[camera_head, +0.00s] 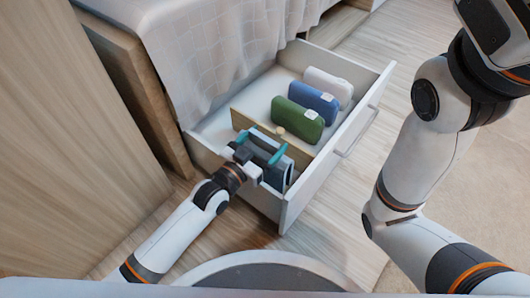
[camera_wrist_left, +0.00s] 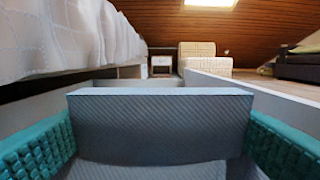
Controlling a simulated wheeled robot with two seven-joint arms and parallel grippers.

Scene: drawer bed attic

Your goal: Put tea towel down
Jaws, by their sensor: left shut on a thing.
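The tea towel (camera_head: 284,174) is a folded, grey-blue bundle in the near compartment of the open white drawer (camera_head: 325,168). My left gripper (camera_head: 261,147) reaches down into that compartment, its teal fingers on either side of the towel and shut on it. In the left wrist view the striped towel (camera_wrist_left: 160,125) fills the space between the two fingers. Whether its underside touches the drawer floor is hidden. My right arm shows at the right of the head view, but its gripper is out of frame.
A wooden divider (camera_head: 247,121) stands just beyond the towel. Past it, green (camera_head: 297,121), blue (camera_head: 313,102) and white (camera_head: 328,86) bundles stand in a row. A draped bed (camera_head: 215,50) borders the drawer's left side. Bare drawer floor shows beside the bundles.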

